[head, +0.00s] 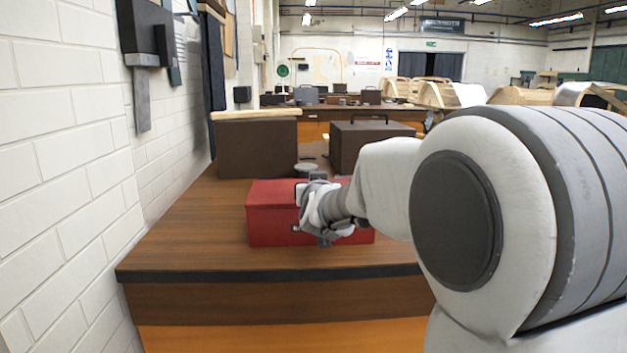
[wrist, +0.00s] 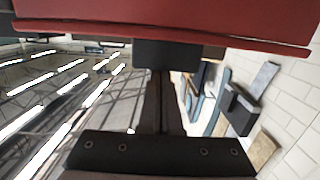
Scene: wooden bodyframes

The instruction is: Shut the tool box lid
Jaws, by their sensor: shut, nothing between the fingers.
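The red tool box (head: 270,226) sits on the wooden bench, close to its front edge. Its lid (head: 268,193) looks down or nearly down in the head view; I cannot tell whether a small gap remains. My gripper (head: 318,212) is at the front right part of the box and hides some of its front and top. In the wrist view my gripper (wrist: 161,90) has its fingers together and empty, reaching to a red surface of the box (wrist: 160,14) with a projecting rim. A dark block shows at the fingertips; whether they touch the box is unclear.
Behind the tool box stand a dark brown box (head: 256,150) with a light wooden top and a dark case (head: 370,143) with a handle. A small round grey thing (head: 306,168) lies between them. A white brick wall (head: 60,150) bounds the left; bench top (head: 190,230) left of the box is clear.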

